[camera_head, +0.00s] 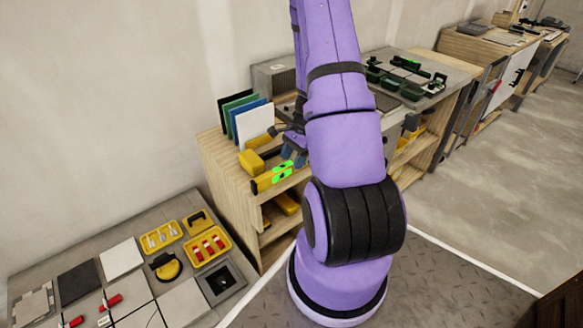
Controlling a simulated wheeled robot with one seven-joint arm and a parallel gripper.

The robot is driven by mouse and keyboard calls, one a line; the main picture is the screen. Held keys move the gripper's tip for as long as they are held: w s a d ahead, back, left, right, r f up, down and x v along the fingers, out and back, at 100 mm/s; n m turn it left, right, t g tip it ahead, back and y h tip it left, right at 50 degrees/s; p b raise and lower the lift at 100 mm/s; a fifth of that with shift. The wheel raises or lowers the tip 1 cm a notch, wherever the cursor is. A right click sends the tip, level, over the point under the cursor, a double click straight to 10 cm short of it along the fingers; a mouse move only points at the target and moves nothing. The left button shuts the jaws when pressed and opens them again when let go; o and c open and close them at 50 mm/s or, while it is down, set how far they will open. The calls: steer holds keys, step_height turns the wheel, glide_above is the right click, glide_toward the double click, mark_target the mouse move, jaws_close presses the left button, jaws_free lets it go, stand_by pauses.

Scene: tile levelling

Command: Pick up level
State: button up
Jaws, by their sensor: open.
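The level (271,177) is a yellow bar with bright green patches and a dark end. It shows at the front edge of the wooden shelf top, left of my arm. My gripper (291,155) is small and dark here, just above and behind the right end of the level. It is open, with nothing seen in it. My purple arm hides part of the gripper and the shelf to its right. I cannot tell whether the fingers touch the level.
A yellow block (251,162) sits close behind the level. Upright coloured panels (254,122) stand behind it. A low bench (185,300) at lower left holds tiles and yellow trays. Dark green items (412,91) lie on the right-hand worktop. Open floor (470,190) lies to the right.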

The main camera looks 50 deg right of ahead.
mark_target(292, 162)
steer(key=shift+x, duration=1.85)
steer(key=shift+d, duration=0.15)
jaws_close()
